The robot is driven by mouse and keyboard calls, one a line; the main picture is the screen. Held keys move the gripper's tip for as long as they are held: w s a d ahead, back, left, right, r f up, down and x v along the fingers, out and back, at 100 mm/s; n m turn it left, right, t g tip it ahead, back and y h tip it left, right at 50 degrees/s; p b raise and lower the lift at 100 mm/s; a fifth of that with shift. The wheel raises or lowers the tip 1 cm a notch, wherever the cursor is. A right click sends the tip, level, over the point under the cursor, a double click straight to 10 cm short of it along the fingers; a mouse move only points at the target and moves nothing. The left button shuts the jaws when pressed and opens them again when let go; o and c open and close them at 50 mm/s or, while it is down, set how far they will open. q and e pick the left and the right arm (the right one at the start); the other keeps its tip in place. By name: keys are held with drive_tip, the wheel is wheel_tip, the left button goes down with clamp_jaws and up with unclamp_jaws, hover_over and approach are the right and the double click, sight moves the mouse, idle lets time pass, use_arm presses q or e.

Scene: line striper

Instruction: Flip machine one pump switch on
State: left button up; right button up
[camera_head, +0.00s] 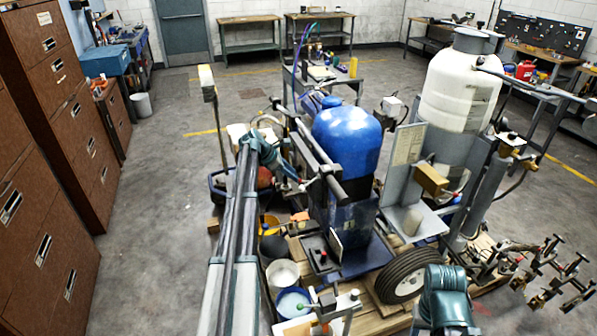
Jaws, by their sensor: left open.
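A line striper with a blue tank (347,140) stands in the middle. A second machine with a white tank (460,88) stands to its right. My left gripper (307,184) is open, at the left side of the blue-tank machine, close to a dark bar on it. The picture is too small to tell whether it touches anything. A small control box with a black knob (322,258) sits low at the front of the blue-tank machine. I cannot tell which part is the pump switch or how it is set. My right arm shows at the bottom right; its gripper is out of view.
Buckets, including a blue-rimmed one (293,303), crowd the floor below my left arm. A wheel (403,276) and metal fittings (548,272) lie to the right. Brown cabinets (45,240) line the left. The floor between cabinets and machines is clear.

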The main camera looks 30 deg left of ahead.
use_arm(q)
drive_tip(key=p+v, duration=0.4)
drive_tip(key=v, duration=0.2)
drive_tip(key=shift+s+r, duration=0.15)
drive_tip(key=shift+r, duration=0.05)
use_arm(e)
wheel_tip(320, 180, up, 5)
drive_tip(key=shift+r, duration=0.1)
use_arm(q)
drive_tip(key=shift+a, duration=0.2)
